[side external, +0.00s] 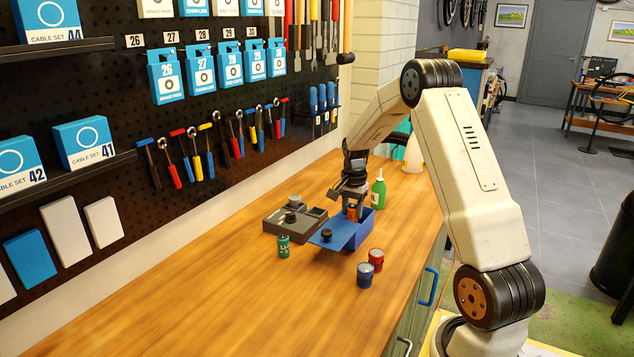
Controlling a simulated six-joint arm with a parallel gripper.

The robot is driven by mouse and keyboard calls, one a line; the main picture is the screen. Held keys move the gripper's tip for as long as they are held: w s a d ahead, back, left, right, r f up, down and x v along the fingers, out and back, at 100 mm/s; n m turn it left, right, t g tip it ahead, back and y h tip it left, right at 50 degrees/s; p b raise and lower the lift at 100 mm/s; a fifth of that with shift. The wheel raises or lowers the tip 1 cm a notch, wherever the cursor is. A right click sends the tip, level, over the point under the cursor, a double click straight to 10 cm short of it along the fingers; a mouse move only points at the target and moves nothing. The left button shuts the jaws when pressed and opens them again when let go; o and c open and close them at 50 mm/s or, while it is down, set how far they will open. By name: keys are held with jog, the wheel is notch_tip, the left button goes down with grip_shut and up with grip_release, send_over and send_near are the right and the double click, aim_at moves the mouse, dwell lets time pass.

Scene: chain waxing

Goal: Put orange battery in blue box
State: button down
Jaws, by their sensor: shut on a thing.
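The blue box (369,226) stands open on the wooden bench. Its blue lid (338,236), with a dark knob, is off to the left, tilted against or resting on the box's left side. My gripper (352,207) points down at the box's opening and is shut on the orange battery (351,213). The battery's lower end is hidden by the lid and box wall, so I cannot tell whether it touches the box floor.
A grey tray-like unit (274,226) with round parts sits left of the box. A green battery (284,247) stands in front of it. A red battery (376,258) and a blue battery (365,274) stand in front of the box. A green bottle (378,194) stands behind. The front bench is clear.

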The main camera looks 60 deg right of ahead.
aim_at(352, 218)
jog(key=shift+f, duration=1.5)
jog(key=shift+f, duration=0.1)
jog(key=c, duration=0.5)
grip_release()
jog(key=shift+c, duration=0.2)
notch_tip(352, 218, up, 12)
jog(key=shift+r, duration=0.15)
jog(key=shift+a, duration=0.1)
